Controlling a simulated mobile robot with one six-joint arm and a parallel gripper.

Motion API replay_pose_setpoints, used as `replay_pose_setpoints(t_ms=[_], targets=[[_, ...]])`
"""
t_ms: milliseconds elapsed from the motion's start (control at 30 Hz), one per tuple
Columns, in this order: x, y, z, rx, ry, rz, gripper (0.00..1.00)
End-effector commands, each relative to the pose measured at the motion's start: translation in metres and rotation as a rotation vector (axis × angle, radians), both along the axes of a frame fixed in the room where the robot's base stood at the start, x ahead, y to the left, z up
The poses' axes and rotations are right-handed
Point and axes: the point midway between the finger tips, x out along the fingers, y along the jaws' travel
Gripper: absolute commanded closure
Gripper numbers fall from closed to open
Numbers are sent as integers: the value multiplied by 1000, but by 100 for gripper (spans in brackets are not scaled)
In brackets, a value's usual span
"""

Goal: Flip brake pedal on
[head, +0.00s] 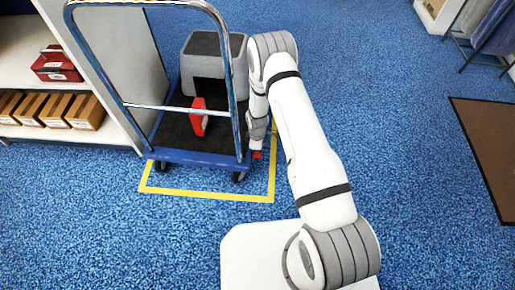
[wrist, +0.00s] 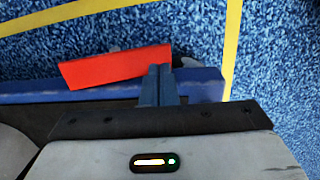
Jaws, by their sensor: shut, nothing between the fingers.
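The brake pedal is a flat red bar (wrist: 115,67) jutting out past the blue edge of the trolley deck in the wrist view, slightly tilted in the picture. In the head view a small red bit of the pedal (head: 257,155) shows by the trolley's near right corner. My gripper (wrist: 159,70) is shut and empty, its fingertips at the pedal's right end. I cannot tell whether they touch it. In the head view my arm's end is beside the trolley's right side, and the fingers are hard to make out. The trolley (head: 190,157) has a blue deck rim and a chrome handle.
A grey box-like object (head: 213,65) and a red object (head: 198,117) are on the trolley deck. Yellow floor tape (head: 205,194) frames the trolley. A shelf (head: 70,132) with small cartons (head: 86,112) and a red box (head: 56,66) stands left. Blue floor to the right is clear up to a brown mat (head: 490,150).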

Motion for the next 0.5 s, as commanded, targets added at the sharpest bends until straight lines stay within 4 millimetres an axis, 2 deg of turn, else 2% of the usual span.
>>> replay_pose_setpoints(t_ms=[167,267,500], targets=[[0,0,3,0,0,0,100],[-1,1,13,0,-1,0,100],[-10,4,60,0,-2,2,100]])
